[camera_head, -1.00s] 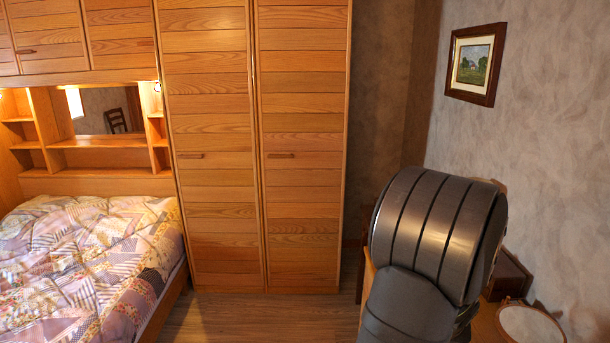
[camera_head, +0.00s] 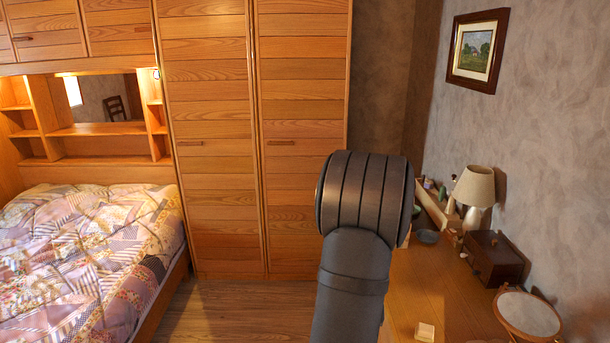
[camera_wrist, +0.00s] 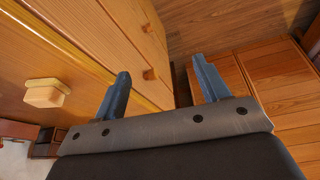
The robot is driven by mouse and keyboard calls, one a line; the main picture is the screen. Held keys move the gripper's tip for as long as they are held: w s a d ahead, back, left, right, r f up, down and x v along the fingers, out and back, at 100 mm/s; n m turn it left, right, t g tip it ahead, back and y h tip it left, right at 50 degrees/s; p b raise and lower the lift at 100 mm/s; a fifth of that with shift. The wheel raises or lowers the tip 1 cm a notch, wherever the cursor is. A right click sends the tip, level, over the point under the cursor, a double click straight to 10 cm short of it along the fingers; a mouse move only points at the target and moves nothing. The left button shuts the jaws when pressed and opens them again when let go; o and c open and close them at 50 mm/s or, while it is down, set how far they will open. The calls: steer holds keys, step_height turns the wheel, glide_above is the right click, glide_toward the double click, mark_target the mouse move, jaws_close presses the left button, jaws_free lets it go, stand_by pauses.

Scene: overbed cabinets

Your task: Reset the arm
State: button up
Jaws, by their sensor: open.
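My gripper (camera_wrist: 160,92) shows in the wrist view with its two blue-grey fingers spread wide apart and nothing between them. It is beside the front of a wooden dresser (camera_wrist: 110,40) that has round knobs. In the head view only my dark arm shows, in front of the tall wardrobe (camera_head: 250,150) and left of the dresser top (camera_head: 430,285). The gripper itself cannot be made out there.
A small pale block (camera_head: 425,332) lies near the dresser's front edge. A lamp (camera_head: 474,195), a dark wooden box (camera_head: 495,258) and a round mirror (camera_head: 528,314) stand toward the wall. A bed (camera_head: 90,255) is at left, with bare floor (camera_head: 240,312) between.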

steer(key=a+f+n, duration=0.1)
steer(key=a+f, duration=0.2)
steer(key=a, duration=0.6)
steer(key=shift+w+a+y, duration=0.15)
steer(key=shift+w+y, duration=0.15)
steer(key=shift+w, duration=0.15)
stand_by(1.7)
